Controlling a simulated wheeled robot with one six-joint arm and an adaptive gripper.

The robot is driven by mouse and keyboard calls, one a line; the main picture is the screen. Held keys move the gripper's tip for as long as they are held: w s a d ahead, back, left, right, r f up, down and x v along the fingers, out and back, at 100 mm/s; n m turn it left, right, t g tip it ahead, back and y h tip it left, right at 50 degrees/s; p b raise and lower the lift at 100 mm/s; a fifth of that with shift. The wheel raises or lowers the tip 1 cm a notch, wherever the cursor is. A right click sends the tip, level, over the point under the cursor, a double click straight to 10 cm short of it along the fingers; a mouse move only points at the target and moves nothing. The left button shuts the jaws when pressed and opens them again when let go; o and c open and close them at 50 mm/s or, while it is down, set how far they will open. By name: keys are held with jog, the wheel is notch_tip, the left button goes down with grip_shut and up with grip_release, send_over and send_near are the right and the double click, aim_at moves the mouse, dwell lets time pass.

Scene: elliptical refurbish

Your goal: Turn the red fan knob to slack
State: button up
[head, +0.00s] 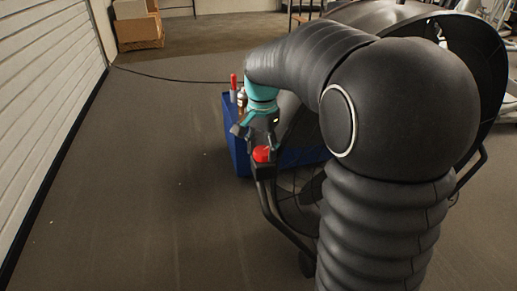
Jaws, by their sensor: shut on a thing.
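The red fan knob (262,154) sits on a dark bracket at the end of a black tube frame, near the middle of the head view. My gripper (258,143) is at the knob, coming down from above with its fingers around it. It is shut on the knob. The large black fan (468,45) stands at the right, mostly hidden behind my arm. The knob's marks are too small to read, so its setting cannot be told.
A blue box (235,150) stands behind the knob, with a red-topped bottle (233,88) and other items on it. A ribbed shutter (45,90) lines the left. Cardboard boxes (138,27) stand at the back. The floor (130,190) at left is clear.

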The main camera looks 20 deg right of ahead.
aim_at(262, 151)
jog(key=o, duration=1.1)
jog(key=shift+d, duration=0.1)
jog(key=shift+o, duration=0.3)
notch_tip(262, 151, up, 7)
jog(key=shift+r, duration=0.55)
